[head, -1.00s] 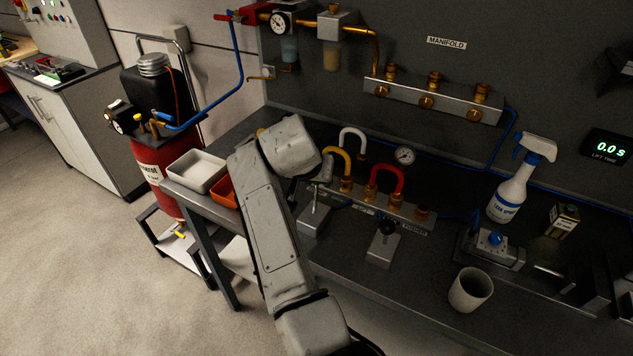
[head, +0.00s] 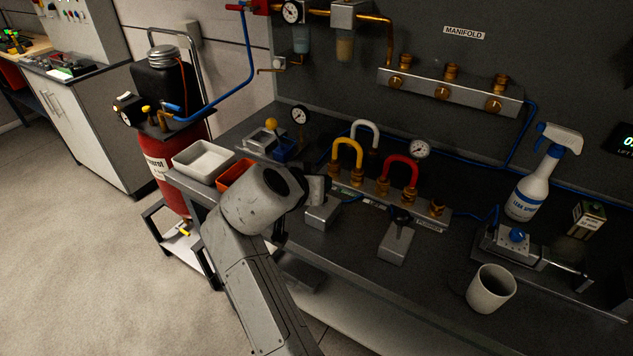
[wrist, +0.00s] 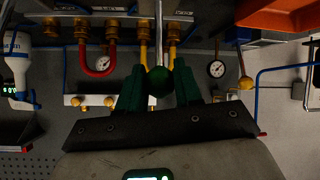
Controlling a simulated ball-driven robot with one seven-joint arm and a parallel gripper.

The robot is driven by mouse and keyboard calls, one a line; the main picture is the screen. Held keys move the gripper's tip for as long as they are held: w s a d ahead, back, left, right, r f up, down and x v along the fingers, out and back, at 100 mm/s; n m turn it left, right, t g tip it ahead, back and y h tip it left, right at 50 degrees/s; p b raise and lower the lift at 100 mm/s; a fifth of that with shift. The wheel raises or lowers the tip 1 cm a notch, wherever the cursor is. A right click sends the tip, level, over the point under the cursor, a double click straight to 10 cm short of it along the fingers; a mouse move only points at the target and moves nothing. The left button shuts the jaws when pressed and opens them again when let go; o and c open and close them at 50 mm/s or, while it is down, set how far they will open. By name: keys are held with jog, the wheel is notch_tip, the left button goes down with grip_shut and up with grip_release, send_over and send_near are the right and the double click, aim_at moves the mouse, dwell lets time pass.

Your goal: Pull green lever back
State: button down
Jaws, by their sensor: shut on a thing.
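The green lever's round knob (wrist: 159,82) shows in the middle of the wrist view, between the two fingers of my gripper (wrist: 159,88). The gripper is shut on this knob. In the head view my gripper (head: 314,190) is just above the grey base block (head: 322,213) on the bench; the green knob is hidden there behind my gripper and wrist. The lever's rod shows above the knob in the wrist view.
A black-knobbed lever (head: 402,218) stands to the right, and a yellow-knobbed lever (head: 271,124) to the back left. Yellow (head: 347,153) and red (head: 401,172) hose loops rise behind. A cup (head: 490,289) and spray bottle (head: 534,180) stand right. Trays (head: 203,160) lie left.

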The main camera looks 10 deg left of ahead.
jog(key=shift+s+a+f, duration=0.1)
jog(key=shift+f, duration=0.05)
jog(key=c, duration=0.8)
grip_release()
jog(key=b+v, duration=0.1)
jog(key=v, duration=1)
